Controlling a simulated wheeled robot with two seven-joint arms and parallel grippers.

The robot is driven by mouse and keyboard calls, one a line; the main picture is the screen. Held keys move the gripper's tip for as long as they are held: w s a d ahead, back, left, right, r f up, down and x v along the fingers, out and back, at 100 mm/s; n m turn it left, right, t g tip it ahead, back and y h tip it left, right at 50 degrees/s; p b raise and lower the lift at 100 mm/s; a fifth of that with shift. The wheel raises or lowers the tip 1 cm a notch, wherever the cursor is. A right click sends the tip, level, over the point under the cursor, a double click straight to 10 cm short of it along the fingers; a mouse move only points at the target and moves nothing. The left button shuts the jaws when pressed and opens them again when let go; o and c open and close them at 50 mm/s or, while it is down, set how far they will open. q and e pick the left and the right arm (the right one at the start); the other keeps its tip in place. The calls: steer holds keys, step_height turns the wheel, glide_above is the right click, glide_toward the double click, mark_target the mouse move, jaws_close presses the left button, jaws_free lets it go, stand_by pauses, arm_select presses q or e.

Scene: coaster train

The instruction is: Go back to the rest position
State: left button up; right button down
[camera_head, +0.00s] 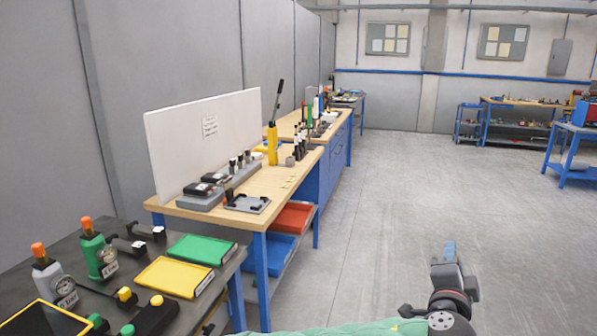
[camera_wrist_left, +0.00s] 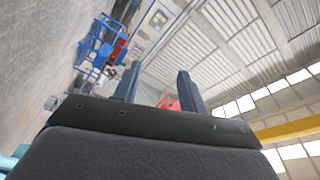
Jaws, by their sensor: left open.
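My left gripper (camera_head: 449,252) is at the lower right of the head view, over open grey floor and well apart from the benches. In the left wrist view its two blue-grey fingers (camera_wrist_left: 159,70) stand apart with nothing between them. The gripper is open and empty. The wrist is turned so that its camera looks across the hall with the ceiling and windows tilted to the right. My right gripper is not in either view.
A dark table with a yellow tray (camera_head: 176,276), a green tray (camera_head: 201,249) and bottles stands at the lower left. Behind it is a wooden-topped bench (camera_head: 291,187) with a white board (camera_head: 205,137) and tools. Blue benches (camera_head: 573,144) stand far right. The floor (camera_head: 430,190) between is clear.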

arm_select(q)
steer(key=w+a+f+n+g+y, duration=0.1)
steer(key=a+f+n+g+y, duration=0.2)
steer(key=a, duration=0.6)
steer(key=w+a+f+n+g+y, duration=0.1)
steer(key=a+n+g+y, duration=0.1)
steer(key=a+n, duration=0.6)
steer(key=s+a+f+n+g+y, duration=0.1)
steer(key=s+a+f+n, duration=0.1)
steer(key=a+f, duration=0.7)
steer(key=s+a+f+n+g, duration=0.1)
steer(key=s+a+f+g, duration=0.15)
steer(key=a+f, duration=0.7)
steer(key=s+a+f+n+g+y, duration=0.2)
steer(key=s+a+f+n+g, duration=0.15)
steer(key=s+a+f, duration=1.15)
steer(key=s+f+g, duration=0.2)
steer(key=s+f, duration=0.3)
steer(key=s, duration=0.6)
steer(key=shift+d, duration=0.35)
